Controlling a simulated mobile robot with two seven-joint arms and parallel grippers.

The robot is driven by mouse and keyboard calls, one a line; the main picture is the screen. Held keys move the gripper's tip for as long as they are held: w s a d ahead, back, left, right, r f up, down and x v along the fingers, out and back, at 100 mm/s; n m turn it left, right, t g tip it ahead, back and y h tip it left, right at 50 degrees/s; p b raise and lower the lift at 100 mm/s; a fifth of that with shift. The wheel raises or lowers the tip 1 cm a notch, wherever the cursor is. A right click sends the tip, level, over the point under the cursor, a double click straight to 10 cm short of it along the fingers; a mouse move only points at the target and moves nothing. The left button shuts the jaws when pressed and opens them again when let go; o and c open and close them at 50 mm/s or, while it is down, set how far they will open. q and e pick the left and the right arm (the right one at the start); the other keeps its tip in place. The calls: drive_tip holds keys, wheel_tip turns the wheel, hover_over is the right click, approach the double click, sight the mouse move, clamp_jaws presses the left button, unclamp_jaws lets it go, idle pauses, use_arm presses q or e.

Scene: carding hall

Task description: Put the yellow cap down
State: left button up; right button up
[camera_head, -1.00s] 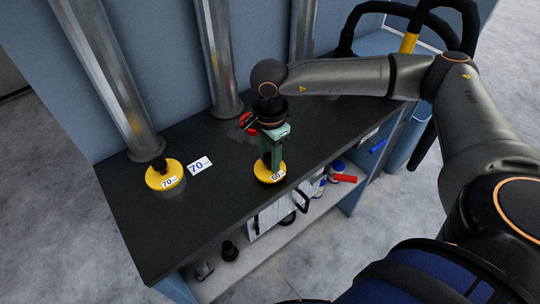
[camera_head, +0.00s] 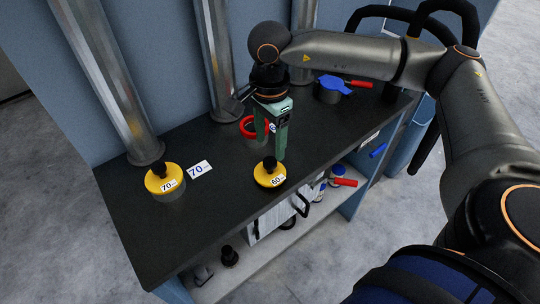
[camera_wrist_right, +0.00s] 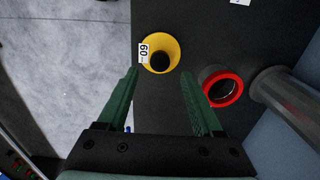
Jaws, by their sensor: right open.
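The yellow cap marked 60 (camera_head: 265,178), with a black knob, rests on the dark bench top near its front edge. It also shows in the right wrist view (camera_wrist_right: 168,40), beyond the fingertips. My right gripper (camera_head: 271,146) is open and empty, above the bench and clear of the cap. Its two green fingers stand apart in the right wrist view (camera_wrist_right: 160,74). Another yellow cap, marked 70 (camera_head: 160,183), sits on a grey cylinder at the left. My left gripper is not in view.
A red-rimmed open cylinder (camera_head: 250,130) stands behind my right gripper. A blue-topped container (camera_head: 331,92) stands further right. Metal pipes (camera_head: 118,85) rise along the back. A lower shelf (camera_head: 243,259) holds several items.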

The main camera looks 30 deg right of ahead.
sight(270, 160)
wheel_tip(270, 160, up, 5)
drive_tip(key=shift+r, duration=0.15)
